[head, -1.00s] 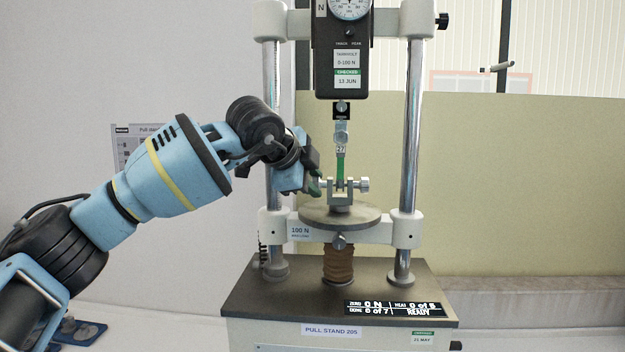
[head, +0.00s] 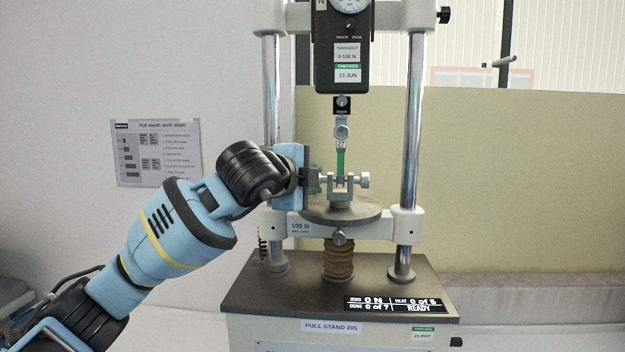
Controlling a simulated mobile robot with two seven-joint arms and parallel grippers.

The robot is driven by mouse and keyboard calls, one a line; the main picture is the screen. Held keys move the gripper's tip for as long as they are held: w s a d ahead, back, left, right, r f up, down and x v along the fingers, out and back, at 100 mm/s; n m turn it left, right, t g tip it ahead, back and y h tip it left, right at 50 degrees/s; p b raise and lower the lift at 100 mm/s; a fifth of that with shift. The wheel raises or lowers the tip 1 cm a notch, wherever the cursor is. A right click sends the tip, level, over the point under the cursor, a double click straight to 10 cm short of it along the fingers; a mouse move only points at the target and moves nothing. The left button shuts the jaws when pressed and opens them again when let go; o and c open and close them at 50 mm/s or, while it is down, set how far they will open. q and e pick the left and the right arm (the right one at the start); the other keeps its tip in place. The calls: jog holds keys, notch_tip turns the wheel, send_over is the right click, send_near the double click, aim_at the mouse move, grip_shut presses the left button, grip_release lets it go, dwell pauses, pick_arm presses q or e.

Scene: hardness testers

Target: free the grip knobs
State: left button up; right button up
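The lower grip (head: 341,190) is a small metal clevis on the round plate (head: 341,209) of the pull stand. Its right grip knob (head: 364,181) sticks out to the right, clear of any gripper. Its left grip knob (head: 325,181) is partly hidden by my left gripper (head: 313,181). The gripper comes from the left, level with the knob, at or very close to it. I cannot tell whether its fingers are around the knob. A green strip (head: 341,162) tagged 27 runs up from the lower grip to the upper grip (head: 341,132). My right gripper is not in view.
Two steel columns (head: 411,150) flank the grips, with the force gauge (head: 341,60) above. The display (head: 394,305) reads 0 N, done 0 of 7, READY. A step sheet (head: 156,153) hangs on the left wall. Space right of the right knob is open up to the column.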

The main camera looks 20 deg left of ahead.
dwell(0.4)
pick_arm(q)
jog(key=o, duration=1)
jog(key=shift+s, duration=0.1)
jog(key=shift+v, duration=3.85)
jog(key=shift+f, duration=0.1)
